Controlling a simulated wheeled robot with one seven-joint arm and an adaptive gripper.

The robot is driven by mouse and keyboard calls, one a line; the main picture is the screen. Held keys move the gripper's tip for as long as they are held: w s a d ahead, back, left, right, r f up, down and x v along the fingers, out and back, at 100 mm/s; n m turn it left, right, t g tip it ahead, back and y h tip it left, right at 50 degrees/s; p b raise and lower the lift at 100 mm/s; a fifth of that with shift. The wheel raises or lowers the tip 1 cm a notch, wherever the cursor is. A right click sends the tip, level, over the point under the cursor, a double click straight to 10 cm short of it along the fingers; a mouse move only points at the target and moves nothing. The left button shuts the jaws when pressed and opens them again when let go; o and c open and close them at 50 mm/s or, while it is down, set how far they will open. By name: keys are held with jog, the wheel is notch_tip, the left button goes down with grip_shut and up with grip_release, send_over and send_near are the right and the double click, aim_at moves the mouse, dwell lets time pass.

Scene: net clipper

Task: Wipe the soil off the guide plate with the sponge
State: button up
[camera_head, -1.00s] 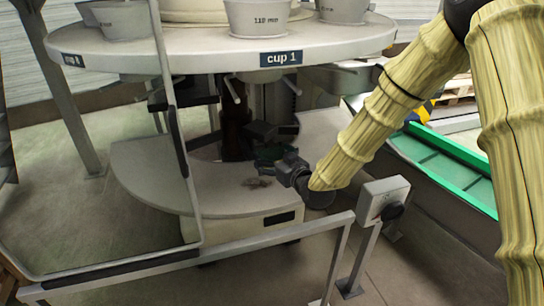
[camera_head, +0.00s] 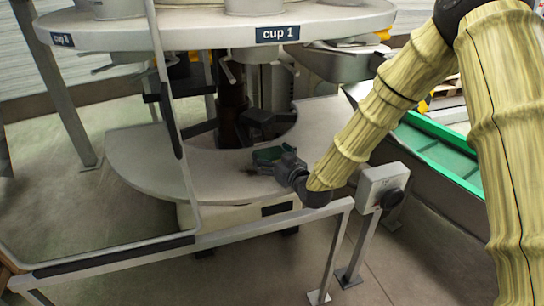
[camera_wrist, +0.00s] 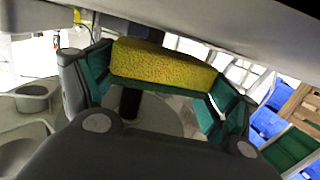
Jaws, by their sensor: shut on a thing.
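The guide plate (camera_head: 145,170) is the grey, curved, flat plate under the round table. A small dark soil patch (camera_head: 251,170) lies on it, partly hidden by my gripper. My gripper (camera_head: 268,156) is low over the plate beside the patch; I cannot tell whether it touches the plate. In the wrist view, the yellow sponge (camera_wrist: 160,64) with a green underside is held between the green-padded fingers.
The round table (camera_head: 200,38) with cups, labelled "cup 1" (camera_head: 278,34), hangs above the plate. A grey rail (camera_head: 245,228) runs in front. A control box (camera_head: 382,186) on a post stands right, near my arm. A green-edged conveyor (camera_head: 440,150) is behind it.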

aim_at(239, 176)
jog(key=shift+f+b, duration=0.6)
jog(key=shift+f, duration=0.4)
dwell(0.7)
jog(key=shift+s+a+f, duration=0.1)
jog(key=shift+s+a, duration=0.5)
jog(key=shift+a, duration=1.15)
jog(key=shift+s+a, duration=0.55)
jog(key=shift+a, duration=1.25)
jog(key=shift+s+a+f, duration=0.1)
jog(key=shift+s+a, duration=0.5)
jog(key=shift+a, duration=1.15)
jog(key=shift+d, duration=0.15)
jog(key=shift+w+d+r+p, duration=0.1)
jog(key=shift+w+d, duration=0.3)
jog(key=shift+d, duration=0.7)
jog(key=shift+w+d+r+p, duration=0.15)
jog(key=shift+w+d, duration=0.2)
jog(key=shift+d, duration=0.8)
jog(key=shift+w+d+p, duration=0.1)
jog(key=shift+w+d, duration=0.3)
jog(key=shift+d, duration=0.85)
jog(key=shift+w+d, duration=0.1)
jog(key=shift+w+d+f, duration=0.1)
jog(key=shift+w+d, duration=0.15)
jog(key=shift+d, duration=0.55)
jog(key=shift+w+d+f, duration=0.1)
jog(key=shift+w+d, duration=0.15)
jog(key=shift+d, duration=0.55)
